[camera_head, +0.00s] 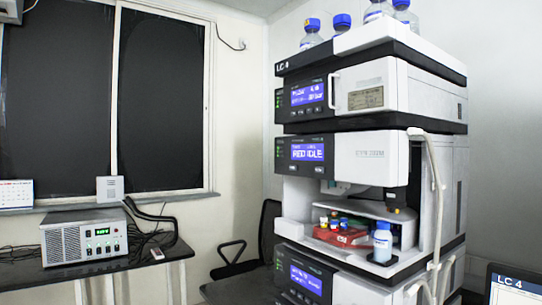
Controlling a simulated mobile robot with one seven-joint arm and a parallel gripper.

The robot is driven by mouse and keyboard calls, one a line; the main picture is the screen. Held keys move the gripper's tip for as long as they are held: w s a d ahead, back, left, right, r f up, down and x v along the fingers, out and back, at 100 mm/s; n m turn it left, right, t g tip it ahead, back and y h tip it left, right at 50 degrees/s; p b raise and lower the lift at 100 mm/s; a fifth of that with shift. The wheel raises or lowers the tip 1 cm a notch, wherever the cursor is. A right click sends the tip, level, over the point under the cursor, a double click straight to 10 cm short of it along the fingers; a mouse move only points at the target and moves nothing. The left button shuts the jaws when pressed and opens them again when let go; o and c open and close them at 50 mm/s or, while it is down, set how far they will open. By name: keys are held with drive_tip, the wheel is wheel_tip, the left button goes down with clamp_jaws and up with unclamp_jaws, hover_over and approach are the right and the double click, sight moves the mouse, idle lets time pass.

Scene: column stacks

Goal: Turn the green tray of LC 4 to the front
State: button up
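The LC 4 stack (372,150) stands at the right, with "LC 4" on its top left edge. Its middle module has a blue display (307,151) that reads "RED IDLE". Below it is an open sample bay, where a red tray (341,238) faces the front. Small vials with coloured caps stand on the red tray. My gripper is not in view.
A white bottle with a blue cap (382,243) stands right of the red tray. A white tube (436,190) hangs down the stack's right front. Capped bottles (342,24) stand on top. A screen marked LC 4 (515,287) is at lower right, a chair (238,255) behind.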

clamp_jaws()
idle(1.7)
